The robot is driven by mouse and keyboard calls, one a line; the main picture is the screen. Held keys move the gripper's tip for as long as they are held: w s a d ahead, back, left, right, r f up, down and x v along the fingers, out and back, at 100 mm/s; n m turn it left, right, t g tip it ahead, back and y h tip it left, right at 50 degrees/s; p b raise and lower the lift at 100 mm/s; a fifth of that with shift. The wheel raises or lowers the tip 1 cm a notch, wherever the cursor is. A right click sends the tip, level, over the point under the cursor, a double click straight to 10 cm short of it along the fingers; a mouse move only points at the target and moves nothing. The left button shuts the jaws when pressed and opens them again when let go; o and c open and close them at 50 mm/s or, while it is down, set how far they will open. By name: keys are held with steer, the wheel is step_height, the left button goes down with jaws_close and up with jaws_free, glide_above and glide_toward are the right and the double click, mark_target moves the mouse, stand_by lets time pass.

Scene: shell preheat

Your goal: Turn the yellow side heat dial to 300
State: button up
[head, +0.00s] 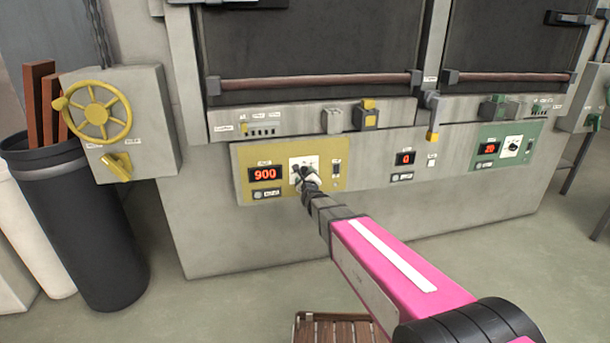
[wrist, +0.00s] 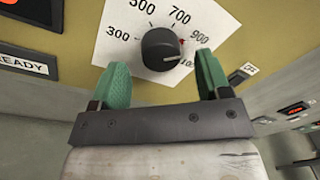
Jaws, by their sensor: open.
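The yellow panel (head: 244,156) is on the front of the furnace, and its red display (head: 265,173) reads 900. The black heat dial (wrist: 161,50) sits on a white scale plate (wrist: 120,38) marked 300, 500, 700, 900 and a partly hidden higher number. The dial's red mark is on its right side, toward 900. My gripper (wrist: 161,78) is open, with one green finger to the lower left of the dial and the other to its lower right; neither clearly touches it. In the head view my gripper (head: 304,172) hides most of the dial.
A middle display (head: 404,158) reads 0, and a green panel (head: 479,158) with its own dial (head: 514,143) is at the right. A small switch (wrist: 238,77) is close to the right finger. A yellow handwheel (head: 98,112) and black bin (head: 85,215) stand left.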

mark_target(305, 172)
steer(key=shift+w+a, duration=0.25)
steer(key=shift+w, duration=1)
steer(key=c, duration=0.9)
